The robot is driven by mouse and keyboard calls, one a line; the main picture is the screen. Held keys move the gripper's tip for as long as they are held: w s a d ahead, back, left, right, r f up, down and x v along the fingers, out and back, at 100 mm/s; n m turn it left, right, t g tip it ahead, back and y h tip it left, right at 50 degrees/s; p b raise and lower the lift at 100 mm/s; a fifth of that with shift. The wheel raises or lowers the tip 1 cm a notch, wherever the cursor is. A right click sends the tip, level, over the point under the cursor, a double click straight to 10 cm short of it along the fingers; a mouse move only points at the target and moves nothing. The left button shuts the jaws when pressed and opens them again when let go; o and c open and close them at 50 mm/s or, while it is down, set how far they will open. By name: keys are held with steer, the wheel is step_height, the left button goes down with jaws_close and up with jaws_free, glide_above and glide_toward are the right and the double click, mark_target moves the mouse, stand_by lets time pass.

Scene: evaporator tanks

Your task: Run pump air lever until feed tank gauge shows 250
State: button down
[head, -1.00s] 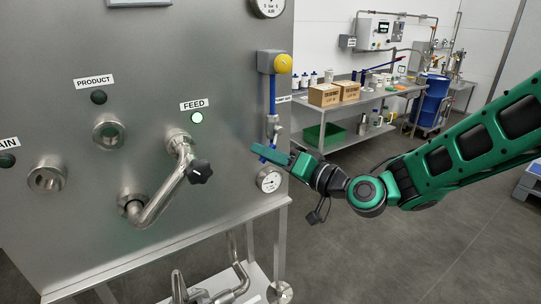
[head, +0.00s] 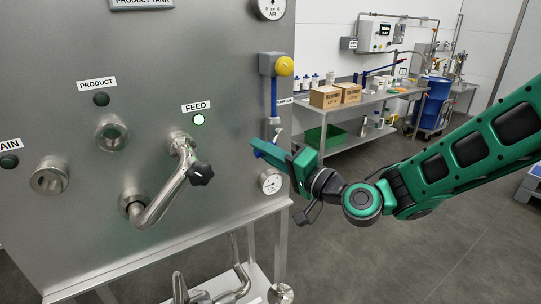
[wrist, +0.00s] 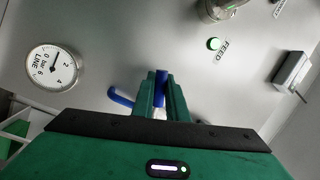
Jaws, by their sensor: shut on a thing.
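My gripper (head: 268,150) is at the right edge of the steel panel, below the partly hidden pump air label (head: 285,101). In the wrist view its green fingers (wrist: 161,86) are shut on a blue lever (wrist: 161,77). In the head view only a small blue bit (head: 257,153) shows past the fingers; the rest is hidden. A round line gauge in bar (wrist: 52,68) is left of the fingers in the wrist view; it also shows below my gripper in the head view (head: 271,182). I see no gauge marked as feed tank.
A yellow knob (head: 284,66) and an air gauge (head: 270,8) are above. The feed lamp (head: 199,119) glows green. A bent pipe with a black knob (head: 200,174) juts out left of my gripper. A bench with boxes (head: 325,97) stands behind.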

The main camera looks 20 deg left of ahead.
steer(key=m, duration=0.1)
steer(key=r+m, duration=0.1)
steer(key=shift+a+r+m+t, duration=0.15)
steer(key=shift+r+m+t, duration=0.1)
steer(key=shift+m+t, duration=0.05)
steer(key=shift+r+m+t, duration=0.4)
steer(key=shift+r+m, duration=0.15)
steer(key=shift+m, duration=0.65)
steer(key=shift+r, duration=0.1)
steer(key=c, duration=1.7)
jaws_free()
steer(key=shift+c, duration=0.2)
steer(key=shift+s, duration=0.1)
